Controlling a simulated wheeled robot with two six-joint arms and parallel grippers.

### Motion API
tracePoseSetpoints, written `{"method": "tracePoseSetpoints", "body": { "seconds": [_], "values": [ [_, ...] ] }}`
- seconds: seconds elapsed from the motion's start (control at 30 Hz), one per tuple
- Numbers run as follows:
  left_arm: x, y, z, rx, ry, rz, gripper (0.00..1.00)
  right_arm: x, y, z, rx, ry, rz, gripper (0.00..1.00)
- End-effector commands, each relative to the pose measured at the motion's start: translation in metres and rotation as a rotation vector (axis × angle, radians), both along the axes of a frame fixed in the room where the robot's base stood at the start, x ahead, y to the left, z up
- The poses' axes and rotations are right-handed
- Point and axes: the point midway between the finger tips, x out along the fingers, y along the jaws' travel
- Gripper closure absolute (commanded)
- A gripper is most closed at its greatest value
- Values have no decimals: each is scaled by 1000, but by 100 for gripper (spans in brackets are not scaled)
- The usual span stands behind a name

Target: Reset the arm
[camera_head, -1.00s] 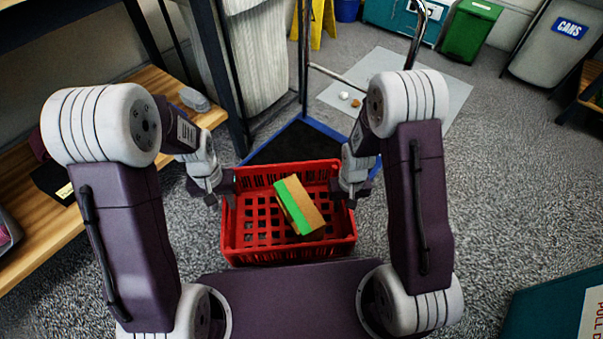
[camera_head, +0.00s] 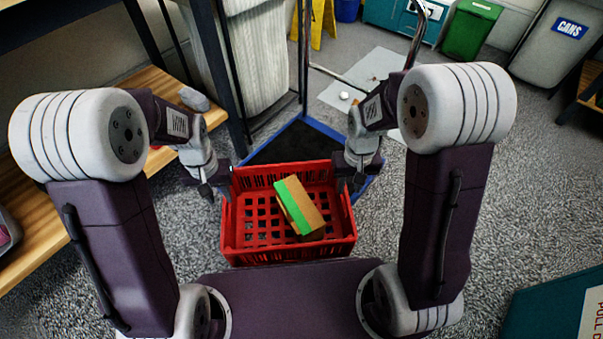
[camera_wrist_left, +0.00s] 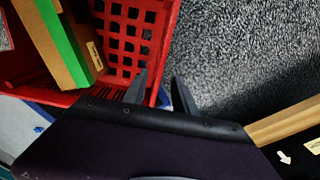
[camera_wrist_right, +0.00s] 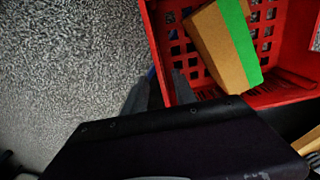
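My left gripper (camera_head: 214,187) is at the left side of the red crate (camera_head: 290,256), near its rim. My right gripper (camera_head: 350,180) is at the crate's right side, near the far right corner. Exact clearance from the crate cannot be told.
A brown box with a green stripe (camera_head: 300,208) lies tilted in the crate. A blue-edged dark platform (camera_head: 300,144) with a metal handle is behind it. A wooden shelf (camera_head: 60,225) stands on the left, bins at the back, and a teal container (camera_head: 545,305) at front right.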

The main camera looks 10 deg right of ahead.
Motion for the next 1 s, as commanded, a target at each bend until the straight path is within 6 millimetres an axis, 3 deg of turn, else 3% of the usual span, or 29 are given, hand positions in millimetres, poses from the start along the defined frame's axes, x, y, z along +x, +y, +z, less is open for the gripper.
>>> {"method": "tracePoseSetpoints", "body": {
  "seconds": [0.63,0.67,0.77,0.9,1.0],
  "values": [
    [0,0,6,0,-1,0,67,0,0,13,0,0,0,67],
    [1,0,14,0,-5,1,67,1,0,22,0,-4,-1,67],
    [4,1,67,-2,-43,4,67,4,-1,74,2,-42,-5,67],
    [-19,3,136,-6,-70,15,67,-19,-3,143,6,-70,-15,67],
    [-41,4,170,-11,-87,21,67,-41,-4,177,11,-87,-23,67]
  ]
}}
